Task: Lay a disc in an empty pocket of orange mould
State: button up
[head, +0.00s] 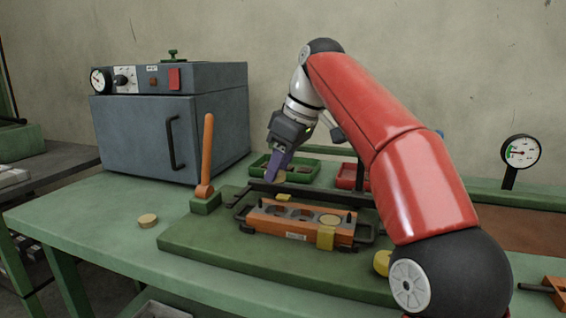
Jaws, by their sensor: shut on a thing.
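The orange mould (262,222) lies on a dark green base plate in the middle of the bench. Its right pocket holds a tan disc (330,219). Its left and middle pockets look dark and empty. My gripper (278,176), with purple fingers, points down behind the mould, at the front left of the green tray. It is shut on a small tan disc (281,178), which is partly hidden by the fingers. Another tan disc (148,220) lies on the bench at the left, apart from the plate.
A green tray (311,177) and a red tray (346,184) stand behind the mould. A black bar frame (310,192) crosses between mould and trays. An orange lever (208,150) stands upright at the left, before a grey oven (140,130).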

jog(key=shift+d+f, duration=0.1)
jog(key=shift+f, duration=1.15)
jog(key=shift+f+b, duration=1.8)
jog(key=shift+f, duration=0.7)
jog(key=shift+f, duration=0.15)
jog(key=o, duration=1)
jog(key=shift+s, duration=0.1)
jog(key=shift+o, duration=0.2)
jog(key=shift+f, duration=0.1)
jog(key=shift+d, duration=0.1)
jog(key=p+v, duration=0.2)
jog(key=v, duration=0.6)
jog(key=shift+r, duration=0.35)
